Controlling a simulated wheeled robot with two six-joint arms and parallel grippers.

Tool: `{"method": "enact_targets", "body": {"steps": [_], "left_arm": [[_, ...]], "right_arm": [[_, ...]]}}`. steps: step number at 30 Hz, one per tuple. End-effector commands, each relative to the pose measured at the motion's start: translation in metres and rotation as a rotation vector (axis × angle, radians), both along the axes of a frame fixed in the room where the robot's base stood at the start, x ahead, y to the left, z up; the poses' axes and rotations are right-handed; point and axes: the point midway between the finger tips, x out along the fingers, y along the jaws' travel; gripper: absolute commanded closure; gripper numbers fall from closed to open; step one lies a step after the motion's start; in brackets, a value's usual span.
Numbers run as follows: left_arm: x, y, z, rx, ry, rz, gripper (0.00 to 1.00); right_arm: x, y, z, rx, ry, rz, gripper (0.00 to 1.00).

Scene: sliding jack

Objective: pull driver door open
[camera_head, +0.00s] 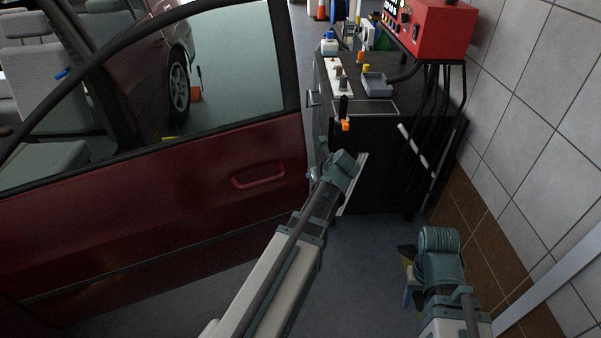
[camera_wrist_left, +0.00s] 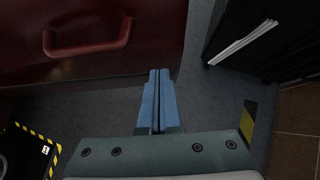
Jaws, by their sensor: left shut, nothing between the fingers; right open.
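The dark red driver door (camera_head: 150,205) fills the left of the head view. It stands swung out from the car body, whose side and rear wheel (camera_head: 180,88) show through the door window. The door handle (camera_head: 258,176) is near the free edge, and it also shows at the upper left of the left wrist view (camera_wrist_left: 88,48). My left gripper (camera_wrist_left: 158,100) is shut and empty, to the right of the handle and apart from it. In the head view its fingers are hard to make out. My right gripper (camera_head: 408,284) is open, low on the right near the wall.
A dark workbench (camera_head: 375,165) with bottles and a grey tray (camera_head: 376,84) stands beyond the door edge. A red machine (camera_head: 432,28) sits above it. The tiled wall (camera_head: 550,120) bounds the right. Clear floor (camera_head: 365,255) lies between my arms.

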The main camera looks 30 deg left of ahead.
Motion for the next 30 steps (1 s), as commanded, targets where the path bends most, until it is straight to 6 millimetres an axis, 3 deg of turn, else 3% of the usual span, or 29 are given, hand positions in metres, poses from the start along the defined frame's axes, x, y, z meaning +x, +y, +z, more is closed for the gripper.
{"method": "enact_targets", "body": {"steps": [17,22,30], "left_arm": [[0.042,0.056,-0.076,-0.002,0.000,0.004,1.00],[0.056,0.075,-0.070,-0.003,-0.001,0.004,1.00],[0.064,0.088,-0.070,-0.004,0.000,0.004,1.00]], "right_arm": [[0.000,0.000,-0.075,0.000,0.000,0.001,0.50],[0.000,0.000,-0.070,0.000,0.000,0.000,0.50],[0.000,0.000,-0.070,0.000,0.000,0.000,0.50]]}}
